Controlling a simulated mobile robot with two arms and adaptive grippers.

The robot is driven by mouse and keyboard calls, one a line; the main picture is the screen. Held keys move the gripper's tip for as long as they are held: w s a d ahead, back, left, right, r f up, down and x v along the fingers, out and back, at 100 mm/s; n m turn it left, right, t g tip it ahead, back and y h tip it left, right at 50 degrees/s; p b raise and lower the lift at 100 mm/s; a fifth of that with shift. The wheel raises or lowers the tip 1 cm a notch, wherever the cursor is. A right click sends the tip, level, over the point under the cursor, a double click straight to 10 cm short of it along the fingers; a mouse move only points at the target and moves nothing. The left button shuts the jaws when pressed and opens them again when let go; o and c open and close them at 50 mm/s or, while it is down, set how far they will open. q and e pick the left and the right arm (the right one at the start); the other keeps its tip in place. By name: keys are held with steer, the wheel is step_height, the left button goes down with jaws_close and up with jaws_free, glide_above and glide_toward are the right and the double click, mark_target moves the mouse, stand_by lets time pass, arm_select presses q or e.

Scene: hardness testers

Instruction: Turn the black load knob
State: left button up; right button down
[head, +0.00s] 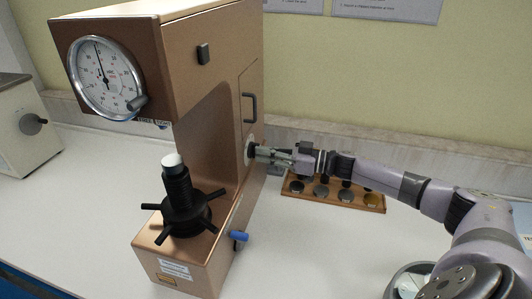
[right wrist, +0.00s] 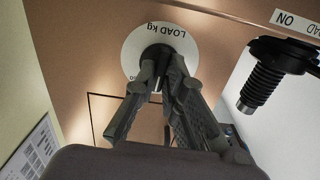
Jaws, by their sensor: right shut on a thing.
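The black load knob (right wrist: 157,53) sits at the middle of a white round dial marked "LOAD kg" (right wrist: 172,33) on the side of the copper-coloured hardness tester (head: 222,95). In the right wrist view my right gripper (right wrist: 160,75) has its two fingertips on either side of the knob, shut on it. In the head view my right gripper (head: 262,152) reaches the tester's right side from the right, and the knob is mostly hidden by the fingers. My left gripper is not in view.
The tester has a gauge (head: 106,78), a black spoked handwheel (head: 186,212), a door handle (head: 250,107) and a blue-tipped lever (head: 239,236). A wooden tray (head: 372,202) with round pieces lies behind my right arm. Another machine (head: 25,125) stands at left.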

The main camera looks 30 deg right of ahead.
steer(key=n+b, duration=0.2)
steer(key=n, duration=0.7)
steer(key=shift+b, duration=0.3)
steer(key=shift+n, duration=0.4)
steer(key=c, duration=1.7)
jaws_free()
steer(key=shift+o, duration=0.2)
steer(key=v, duration=1.2)
